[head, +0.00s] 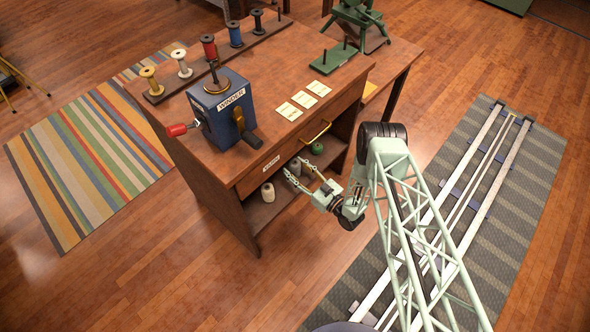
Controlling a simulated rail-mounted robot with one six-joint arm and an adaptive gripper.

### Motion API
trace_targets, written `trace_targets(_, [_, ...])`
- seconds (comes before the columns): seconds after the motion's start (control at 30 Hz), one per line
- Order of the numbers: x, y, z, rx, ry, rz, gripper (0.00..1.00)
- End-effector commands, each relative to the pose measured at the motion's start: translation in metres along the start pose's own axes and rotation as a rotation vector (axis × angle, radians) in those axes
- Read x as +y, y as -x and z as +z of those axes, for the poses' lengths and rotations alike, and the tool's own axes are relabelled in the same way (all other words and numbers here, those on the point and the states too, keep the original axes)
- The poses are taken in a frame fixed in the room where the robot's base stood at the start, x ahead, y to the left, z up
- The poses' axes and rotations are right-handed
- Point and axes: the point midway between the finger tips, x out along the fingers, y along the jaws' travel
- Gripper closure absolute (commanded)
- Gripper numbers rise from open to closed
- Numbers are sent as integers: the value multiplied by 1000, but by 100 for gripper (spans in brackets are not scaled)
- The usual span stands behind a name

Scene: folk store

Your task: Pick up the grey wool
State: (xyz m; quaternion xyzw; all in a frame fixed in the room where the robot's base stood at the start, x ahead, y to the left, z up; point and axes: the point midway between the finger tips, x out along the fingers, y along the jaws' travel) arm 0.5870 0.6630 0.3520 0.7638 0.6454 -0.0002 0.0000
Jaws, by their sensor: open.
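The grey wool (294,167) is a small upright spool on the open shelf under the table's drawer, partly hidden by my gripper. My gripper (295,168) is open, its two fingers pointing into the shelf opening. In the picture its fingertips lie on either side of the grey wool. I cannot tell whether they are around it or just in front of it, and no grip on it shows.
On the same shelf stand cream wool (268,192) to the left and green wool (317,148) to the right. The drawer with a brass handle (314,134) is just above my gripper. A blue winder (222,106), several thread spools and three cards (304,100) are on the wooden table (277,75).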

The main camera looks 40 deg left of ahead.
Motion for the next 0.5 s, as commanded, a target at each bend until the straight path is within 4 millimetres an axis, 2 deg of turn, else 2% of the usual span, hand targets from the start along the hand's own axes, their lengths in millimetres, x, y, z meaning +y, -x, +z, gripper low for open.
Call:
trace_targets(0.2, [0,0,0,0,0,0,59])
trace_targets(0.43, [0,0,0,0,0,0,80])
trace_targets(0.5, [0,0,0,0,0,0,81])
